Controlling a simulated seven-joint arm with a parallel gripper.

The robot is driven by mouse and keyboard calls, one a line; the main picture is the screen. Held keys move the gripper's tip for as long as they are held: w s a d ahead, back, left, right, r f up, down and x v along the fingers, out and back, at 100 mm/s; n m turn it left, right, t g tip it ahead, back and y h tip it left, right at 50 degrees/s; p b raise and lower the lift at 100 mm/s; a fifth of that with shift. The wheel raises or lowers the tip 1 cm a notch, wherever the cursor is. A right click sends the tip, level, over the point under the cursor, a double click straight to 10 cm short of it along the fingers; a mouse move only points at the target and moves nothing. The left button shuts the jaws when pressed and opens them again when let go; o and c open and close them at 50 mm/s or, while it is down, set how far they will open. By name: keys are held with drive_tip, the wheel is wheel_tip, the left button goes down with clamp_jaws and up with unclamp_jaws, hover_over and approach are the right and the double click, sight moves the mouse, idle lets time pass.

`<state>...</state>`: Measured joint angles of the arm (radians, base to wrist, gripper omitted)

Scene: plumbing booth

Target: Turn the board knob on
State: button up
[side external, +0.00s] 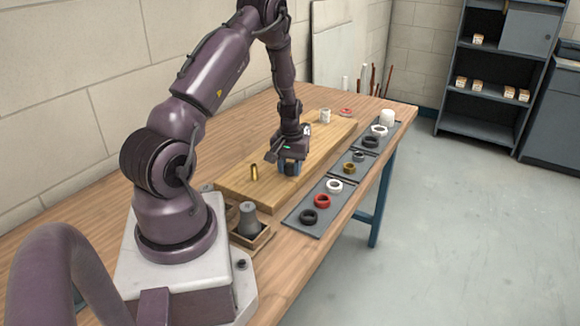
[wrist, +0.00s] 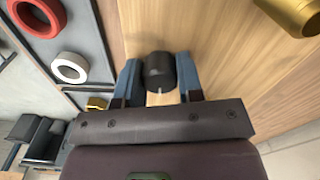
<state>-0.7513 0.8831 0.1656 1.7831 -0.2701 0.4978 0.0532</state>
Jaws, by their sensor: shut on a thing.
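The board (side external: 237,189) is a light wooden slab lying on the table. The knob (wrist: 160,70) is a short black cylinder with a white mark on its near side, seen in the wrist view. My gripper (wrist: 161,85) has its two blue fingers on either side of the knob and is shut on it. In the side view my gripper (side external: 291,167) points down at the board and hides most of the knob. Which setting the white mark stands for cannot be told.
A brass cylinder (side external: 254,172) stands on the board close by, also in the wrist view (wrist: 291,14). Grey trays with rings, such as a red ring (side external: 322,201) and a white ring (side external: 335,186), lie along the right. A white pipe piece (side external: 325,116) stands at the board's far end.

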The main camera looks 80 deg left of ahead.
sight(290, 165)
drive_tip(key=shift+m, duration=0.3)
drive_tip(key=o, duration=0.9)
wheel_tip(290, 165, up, 13)
drive_tip(key=shift+r, duration=0.1)
idle(0.5)
